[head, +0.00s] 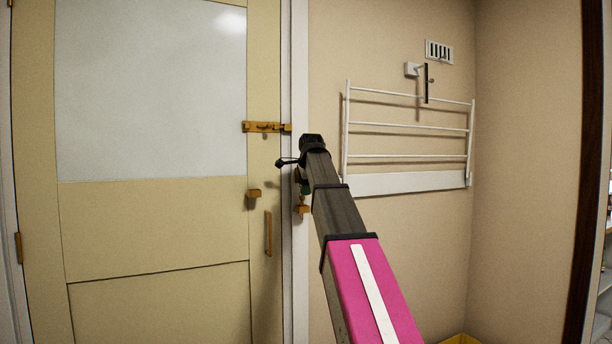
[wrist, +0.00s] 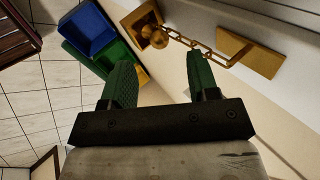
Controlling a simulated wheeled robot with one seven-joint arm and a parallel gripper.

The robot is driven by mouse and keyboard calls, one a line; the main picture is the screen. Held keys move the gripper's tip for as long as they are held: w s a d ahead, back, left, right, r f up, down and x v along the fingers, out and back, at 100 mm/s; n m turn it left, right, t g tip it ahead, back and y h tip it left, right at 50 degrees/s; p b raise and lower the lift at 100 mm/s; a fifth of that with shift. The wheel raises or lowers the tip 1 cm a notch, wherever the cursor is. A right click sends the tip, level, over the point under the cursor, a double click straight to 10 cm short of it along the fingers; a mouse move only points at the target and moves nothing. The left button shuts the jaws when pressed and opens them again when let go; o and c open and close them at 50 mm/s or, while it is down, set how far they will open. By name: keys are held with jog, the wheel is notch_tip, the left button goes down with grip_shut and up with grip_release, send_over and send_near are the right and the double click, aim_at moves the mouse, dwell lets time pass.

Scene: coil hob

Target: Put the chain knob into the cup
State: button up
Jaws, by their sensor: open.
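The chain knob is a small brass ball (wrist: 158,40) at the end of a brass chain (wrist: 190,42) in the wrist view. The chain runs right to a flat brass plate (wrist: 250,52). A brass block (wrist: 141,20) lies just behind the knob; I cannot tell whether it is the cup, or whether the knob touches it. My gripper (wrist: 160,62) is open, its green fingers apart, with the knob ahead of the gap and nothing held. In the head view my gripper (head: 303,178) is by the door frame, partly hidden by my arm. A brass block (head: 254,193) sits on the door.
A brass bolt (head: 266,127) and a door handle (head: 268,232) are on the cream door (head: 160,230). A white drying rack (head: 408,127) is on the wall to the right. Blue (wrist: 88,29) and green boxes stand on the tiled floor.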

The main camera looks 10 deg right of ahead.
aim_at(303, 197)
jog(key=shift+x, duration=2.3)
grip_shut()
